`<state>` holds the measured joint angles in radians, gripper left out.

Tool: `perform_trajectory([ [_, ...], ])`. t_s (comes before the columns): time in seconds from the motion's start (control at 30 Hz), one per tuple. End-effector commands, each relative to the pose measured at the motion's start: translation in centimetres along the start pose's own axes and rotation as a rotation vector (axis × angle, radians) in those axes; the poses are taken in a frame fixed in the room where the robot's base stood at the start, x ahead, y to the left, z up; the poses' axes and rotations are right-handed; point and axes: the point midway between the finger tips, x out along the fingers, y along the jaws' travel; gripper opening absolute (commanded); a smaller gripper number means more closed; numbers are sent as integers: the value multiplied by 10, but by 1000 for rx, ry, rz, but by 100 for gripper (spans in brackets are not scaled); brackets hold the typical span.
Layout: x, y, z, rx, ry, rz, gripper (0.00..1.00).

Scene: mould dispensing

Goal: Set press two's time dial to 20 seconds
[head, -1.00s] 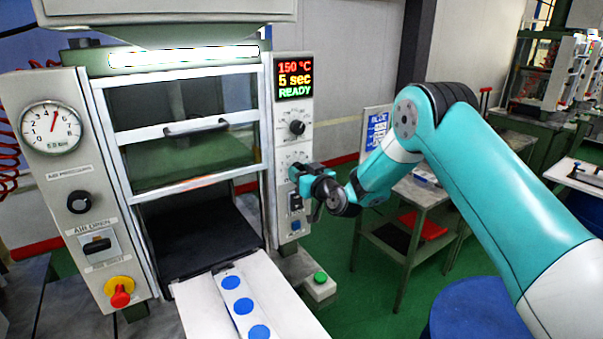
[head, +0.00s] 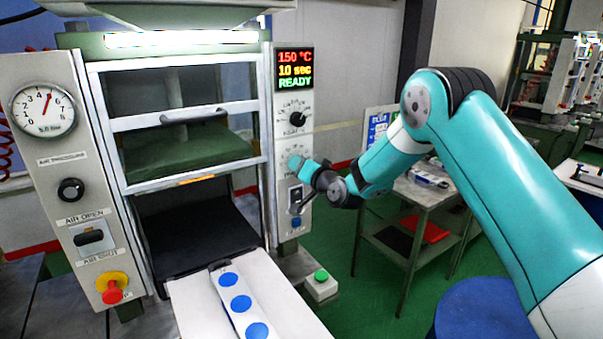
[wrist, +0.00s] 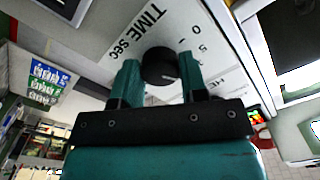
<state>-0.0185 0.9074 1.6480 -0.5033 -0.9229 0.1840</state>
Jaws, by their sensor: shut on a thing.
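The press's time dial is a black round knob (wrist: 160,66) under the label "TIME sec" in the wrist view. My gripper (wrist: 158,80) has its two teal fingers on either side of the knob and is shut on it. In the head view my gripper (head: 296,163) is at the right control panel (head: 283,130) and hides the dial. The panel's display (head: 295,70) reads 150 °C, 10 sec, READY.
The temperature knob (head: 297,119) sits just above my gripper. A switch (head: 295,196) and a blue button (head: 296,222) are below it. A side table (head: 430,195) stands to the right.

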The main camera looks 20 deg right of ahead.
Motion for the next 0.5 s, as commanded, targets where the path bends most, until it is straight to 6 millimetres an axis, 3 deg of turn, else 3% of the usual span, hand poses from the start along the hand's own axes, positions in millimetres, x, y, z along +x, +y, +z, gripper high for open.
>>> perform_trajectory([
  [0.5,0,0,1,489,-2,1,16],
])
